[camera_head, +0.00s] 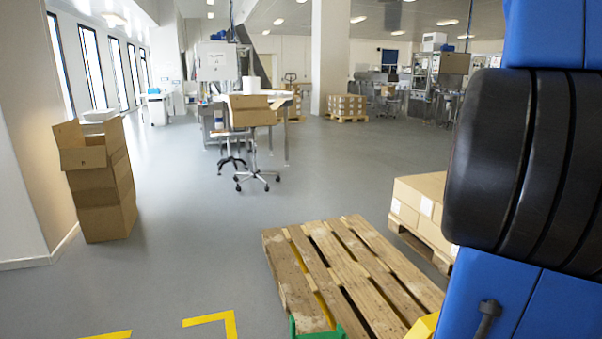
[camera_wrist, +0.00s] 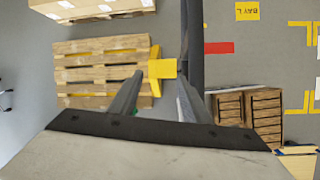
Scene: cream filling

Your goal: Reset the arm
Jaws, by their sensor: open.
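My gripper (camera_wrist: 160,80) shows in the wrist view with its two grey fingers apart. I see nothing held between them. A yellow part (camera_wrist: 162,68) lies in line with the gap between the fingers, at the right edge of a wooden pallet (camera_wrist: 75,73). I cannot tell how far below the fingers it is. My blue and black arm fills the right side of the head view; the gripper itself does not show there.
The bare pallet also shows in the head view (camera_head: 345,270). Boxes (camera_head: 425,195) stand on another pallet at right. A stack of cartons (camera_head: 103,195) stands at left. Brown slatted crates (camera_wrist: 250,108) and a red floor strip (camera_wrist: 218,47) show in the wrist view. Grey floor at centre-left is clear.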

